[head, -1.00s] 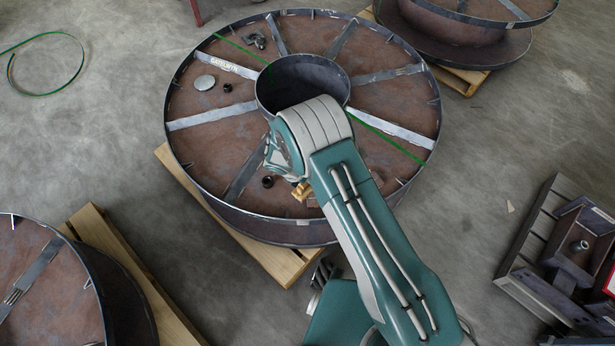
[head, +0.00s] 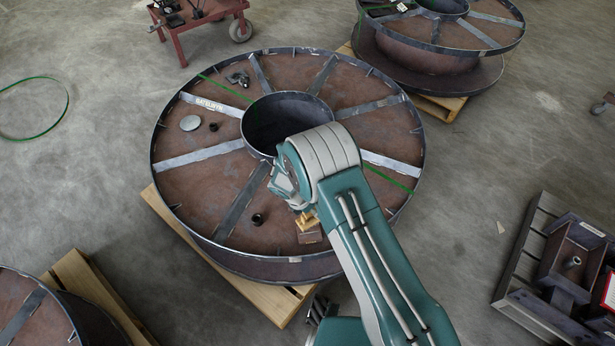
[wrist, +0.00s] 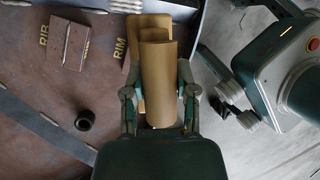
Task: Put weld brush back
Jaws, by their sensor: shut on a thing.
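My gripper (head: 304,216) is low over the near part of the large brown steel reel (head: 190,228). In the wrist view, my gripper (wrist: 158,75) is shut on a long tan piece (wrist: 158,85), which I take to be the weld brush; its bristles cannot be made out. It lies over the reel face near its rim, beside the "RIM" marking. A second tan strip shows behind it. I cannot tell whether the brush touches the reel. A "RIB" marking (wrist: 44,35) is to the left.
A brown plate with a silver bead (wrist: 70,45) lies by "RIB". A dark ring (head: 257,219), a pale disc (head: 190,123) and dark hardware (head: 238,79) lie on the reel. Flat ribs (head: 245,200) cross it. A steel fixture (head: 565,265) stands at right.

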